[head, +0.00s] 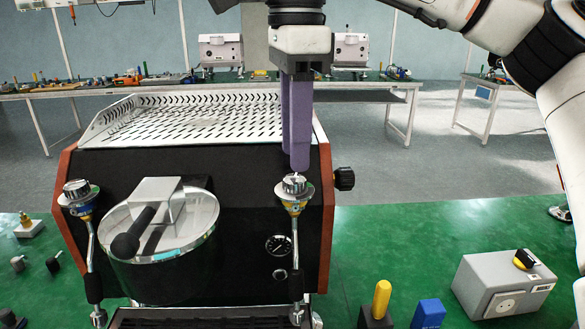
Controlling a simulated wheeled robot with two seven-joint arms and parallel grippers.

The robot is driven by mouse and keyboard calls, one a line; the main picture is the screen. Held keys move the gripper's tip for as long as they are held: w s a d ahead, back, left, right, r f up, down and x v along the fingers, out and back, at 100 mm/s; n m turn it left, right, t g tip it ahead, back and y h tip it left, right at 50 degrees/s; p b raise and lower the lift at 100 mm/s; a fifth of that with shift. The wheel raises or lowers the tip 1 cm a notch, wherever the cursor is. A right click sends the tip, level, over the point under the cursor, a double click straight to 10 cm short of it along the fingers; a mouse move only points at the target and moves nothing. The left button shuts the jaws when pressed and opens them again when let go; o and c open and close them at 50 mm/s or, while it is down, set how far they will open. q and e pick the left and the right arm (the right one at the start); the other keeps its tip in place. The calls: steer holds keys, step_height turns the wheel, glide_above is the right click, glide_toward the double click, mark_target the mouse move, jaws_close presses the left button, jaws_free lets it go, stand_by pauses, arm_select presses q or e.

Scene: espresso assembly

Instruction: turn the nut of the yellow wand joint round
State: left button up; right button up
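The espresso machine (190,165) stands on the green bench top, with a steam wand joint at each front side. The right joint has a silver nut (293,185) on top, with small yellow and blue marks below it, and its wand (295,245) hangs down. The left joint (77,192) looks much alike, so the yellow one is hard to tell by colour. My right gripper (297,165) points down with long purple fingers, tips just above or at the right nut. The fingers overlap in this view, so the gap between them and any contact are unclear. My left gripper is out of view.
A round chrome-faced part with a black handle (135,235) sits at the machine's front. A black side knob (344,179) sticks out right. A grey box (503,285), a yellow-handled piece (382,298) and a blue block (428,313) stand at front right.

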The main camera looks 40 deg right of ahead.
mark_target(294, 177)
step_height(294, 177, down, 4)
steer(key=shift+r, duration=0.25)
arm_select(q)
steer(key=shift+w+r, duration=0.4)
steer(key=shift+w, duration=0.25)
arm_select(e)
steer(key=shift+f, duration=0.25)
steer(key=c, duration=0.8)
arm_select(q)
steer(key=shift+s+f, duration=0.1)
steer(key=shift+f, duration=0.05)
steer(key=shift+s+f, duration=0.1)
arm_select(e)
steer(key=shift+m, duration=0.3)
steer(key=m, duration=0.2)
steer(key=shift+m+b, duration=0.3)
steer(key=shift+m, duration=0.1)
steer(key=shift+w+m, duration=0.1)
steer(key=shift+m, duration=1.9)
